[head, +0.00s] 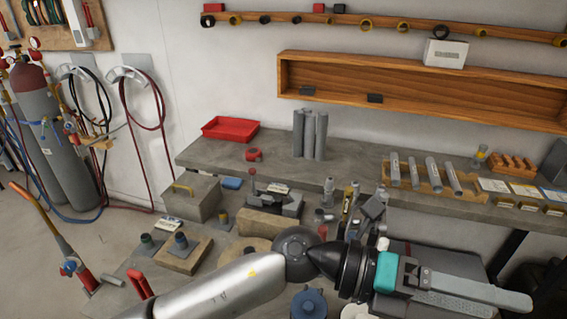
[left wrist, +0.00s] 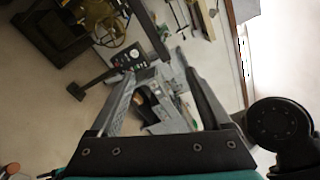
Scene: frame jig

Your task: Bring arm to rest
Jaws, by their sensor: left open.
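My left arm reaches in from the bottom of the head view and stretches to the right, over the front of the workbench area. Its gripper (head: 512,298) has a teal band at the wrist and points right, with its fingers apart and nothing seen between them. In the left wrist view the two fingers (left wrist: 155,65) stand wide apart; a dark-panelled device and other items show beyond them, at a distance. My right gripper is in neither view.
Clamps and blocks crowd the lower bench left of the gripper. Behind, a grey bench (head: 345,168) bears a red tray (head: 231,129), standing grey tubes (head: 310,134) and a wooden rack (head: 432,182) of tubes. Gas cylinders (head: 50,135) stand far left.

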